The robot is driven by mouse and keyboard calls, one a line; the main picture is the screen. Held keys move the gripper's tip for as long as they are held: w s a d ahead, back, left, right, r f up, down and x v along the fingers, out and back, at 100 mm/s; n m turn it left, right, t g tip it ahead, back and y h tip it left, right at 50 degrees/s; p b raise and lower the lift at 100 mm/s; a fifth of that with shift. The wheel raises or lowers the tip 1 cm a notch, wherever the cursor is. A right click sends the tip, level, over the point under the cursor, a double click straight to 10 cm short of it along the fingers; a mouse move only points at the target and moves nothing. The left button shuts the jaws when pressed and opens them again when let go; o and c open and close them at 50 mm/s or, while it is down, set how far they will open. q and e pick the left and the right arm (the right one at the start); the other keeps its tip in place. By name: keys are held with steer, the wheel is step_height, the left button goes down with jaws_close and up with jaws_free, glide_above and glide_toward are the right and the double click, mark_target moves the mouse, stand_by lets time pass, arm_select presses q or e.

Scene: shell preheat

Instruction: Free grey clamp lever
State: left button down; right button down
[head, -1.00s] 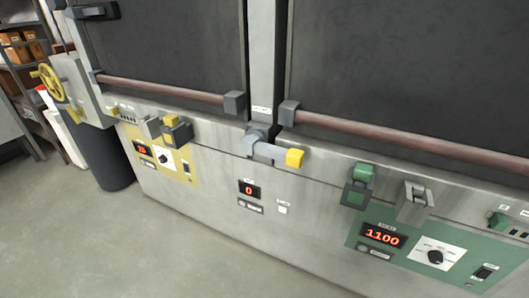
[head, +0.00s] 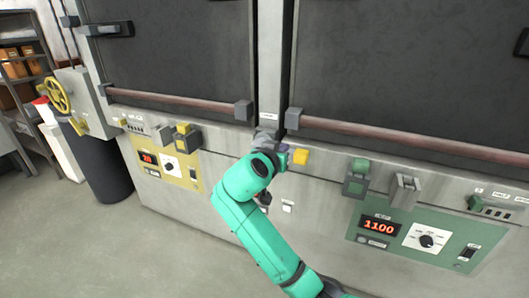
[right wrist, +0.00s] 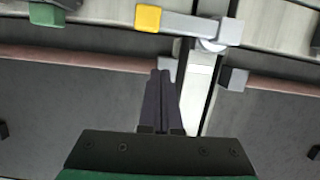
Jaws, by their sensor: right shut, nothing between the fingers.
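A grey lever with a yellow end block (head: 300,157) sits at the middle of the oven front, below the post between the two doors. In the right wrist view its grey bar (right wrist: 187,25) runs level from the yellow block to a round pivot. My right gripper (right wrist: 160,75) is shut and empty, with its fingertips just off the lever in that picture; I cannot tell the depth gap. In the head view my teal right arm hides part of the lever and most of the gripper. My left gripper is not in view.
A green block (head: 357,175) and a green panel showing 1100 (head: 380,227) lie to the right. A yellow panel (head: 165,165) and yellow block (head: 184,130) lie to the left. Door rails (head: 400,135) cross above. Open floor lies at lower left.

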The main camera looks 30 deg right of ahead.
steer(key=r, duration=0.2)
steer(key=p, duration=0.3)
glide_above(293, 150)
steer(key=s+a, duration=0.2)
steer(key=s, duration=0.1)
step_height(293, 150, down, 2)
steer(key=f, duration=0.1)
steer(key=shift+m, duration=0.4)
steer(key=f, duration=0.2)
steer(key=w+f, duration=0.1)
steer(key=f, duration=0.1)
steer(key=shift+f+p, duration=0.1)
steer(key=shift+p, duration=0.3)
steer(key=shift+f, duration=0.1)
